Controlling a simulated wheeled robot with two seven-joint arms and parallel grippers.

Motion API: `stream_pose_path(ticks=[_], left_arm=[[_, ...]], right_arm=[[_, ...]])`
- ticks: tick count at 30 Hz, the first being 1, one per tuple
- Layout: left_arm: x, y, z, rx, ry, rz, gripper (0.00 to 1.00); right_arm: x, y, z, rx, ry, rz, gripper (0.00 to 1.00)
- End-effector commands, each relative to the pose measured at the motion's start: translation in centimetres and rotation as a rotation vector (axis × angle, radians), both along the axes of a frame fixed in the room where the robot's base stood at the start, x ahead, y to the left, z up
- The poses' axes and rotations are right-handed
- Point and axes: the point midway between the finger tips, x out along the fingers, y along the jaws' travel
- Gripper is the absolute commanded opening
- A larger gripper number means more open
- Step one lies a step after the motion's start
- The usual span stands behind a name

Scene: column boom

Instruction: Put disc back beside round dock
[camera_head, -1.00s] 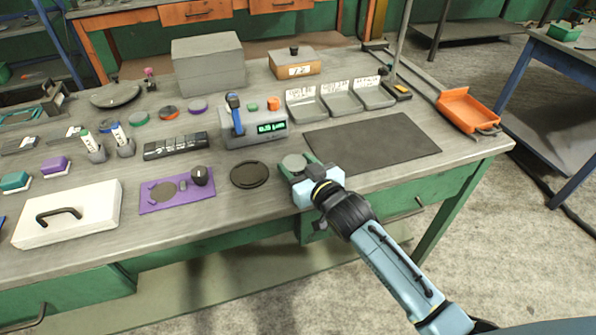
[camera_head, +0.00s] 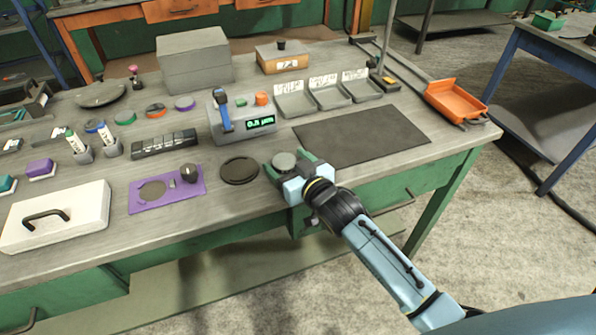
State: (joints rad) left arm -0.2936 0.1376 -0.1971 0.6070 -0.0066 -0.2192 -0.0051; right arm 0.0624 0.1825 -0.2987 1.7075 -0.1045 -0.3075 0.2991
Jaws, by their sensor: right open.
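A pale grey disc (camera_head: 285,161) lies near the front edge of the bench, between the fingers of my right gripper (camera_head: 289,164). The gripper is open, with its green fingers spread on either side of the disc. I cannot tell whether either finger touches it. A black round plate with a raised rim, which looks like the round dock (camera_head: 239,170), lies just left of the disc, with a narrow gap between them. The dock is empty. My left gripper is not in view.
A purple plate (camera_head: 145,205) with a dark knob (camera_head: 189,173) lies left of the dock. A grey display box (camera_head: 240,121) stands behind the dock. A dark mat (camera_head: 362,138) lies flat to the right. A white case (camera_head: 55,218) sits front left.

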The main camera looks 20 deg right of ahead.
Motion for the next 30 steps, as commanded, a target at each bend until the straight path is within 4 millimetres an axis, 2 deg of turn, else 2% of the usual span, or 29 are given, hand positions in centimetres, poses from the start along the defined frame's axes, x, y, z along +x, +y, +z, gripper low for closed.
stream_pose_path(ticks=[8, 12, 18, 24, 30], left_arm=[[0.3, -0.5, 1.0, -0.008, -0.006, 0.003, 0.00], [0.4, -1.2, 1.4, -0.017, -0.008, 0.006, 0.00], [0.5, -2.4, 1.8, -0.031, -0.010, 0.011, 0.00], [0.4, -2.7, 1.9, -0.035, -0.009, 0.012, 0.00], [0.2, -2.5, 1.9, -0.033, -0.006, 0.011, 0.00]], right_arm=[[-4.5, -1.0, 0.7, 0.000, 0.003, 0.000, 0.75], [-7.3, -1.7, 1.1, -0.001, 0.003, 0.000, 0.75], [-10.2, -2.4, 1.6, -0.001, 0.002, -0.001, 0.75], [-11.4, -2.7, 1.8, -0.001, 0.000, 0.000, 0.75], [-11.5, -2.7, 1.8, -0.001, -0.001, -0.001, 0.75]])
